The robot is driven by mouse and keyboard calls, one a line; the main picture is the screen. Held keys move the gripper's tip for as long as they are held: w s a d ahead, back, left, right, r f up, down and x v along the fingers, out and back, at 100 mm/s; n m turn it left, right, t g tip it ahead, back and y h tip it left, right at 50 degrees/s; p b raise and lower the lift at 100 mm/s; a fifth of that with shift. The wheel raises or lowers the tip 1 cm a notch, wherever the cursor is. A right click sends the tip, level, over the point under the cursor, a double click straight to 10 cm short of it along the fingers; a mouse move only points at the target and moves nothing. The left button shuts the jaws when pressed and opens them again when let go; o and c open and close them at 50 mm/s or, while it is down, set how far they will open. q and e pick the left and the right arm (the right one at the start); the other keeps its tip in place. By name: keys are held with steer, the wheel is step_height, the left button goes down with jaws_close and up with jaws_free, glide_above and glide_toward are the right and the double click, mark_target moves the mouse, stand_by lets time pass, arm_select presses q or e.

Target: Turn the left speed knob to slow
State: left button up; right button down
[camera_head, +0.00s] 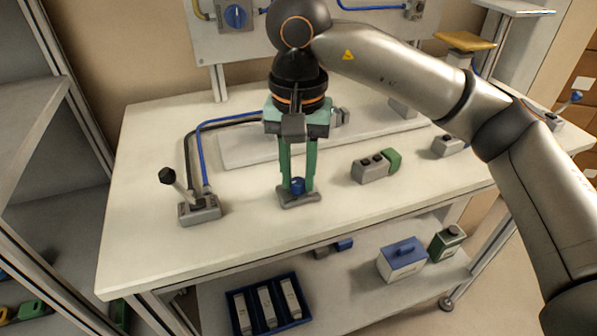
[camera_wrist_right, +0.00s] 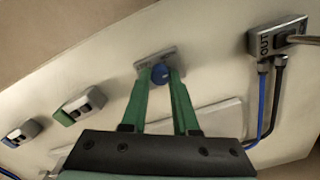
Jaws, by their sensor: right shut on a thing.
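A blue knob (camera_head: 297,184) stands on a small grey base (camera_head: 299,200) near the front middle of the table. My right gripper (camera_head: 298,180) reaches down from above, and its green fingers are closed around the knob. In the right wrist view the blue knob (camera_wrist_right: 159,73) sits between the tips of the green fingers (camera_wrist_right: 160,84), with its grey base behind. The knob's pointer and any speed marks are too small or hidden to read. My left gripper is not in view.
A lever box (camera_head: 199,208) with a black-tipped handle stands to the left. A grey button box with a green end (camera_head: 376,165) stands to the right. Blue and black hoses run behind the gripper. The table's front edge (camera_head: 260,259) is clear.

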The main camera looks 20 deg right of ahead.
mark_target(298, 181)
steer(key=shift+n, duration=0.5)
steer(key=c, duration=0.7)
jaws_free()
steer(key=shift+r+p, duration=1.85)
steer(key=shift+r, duration=4.35)
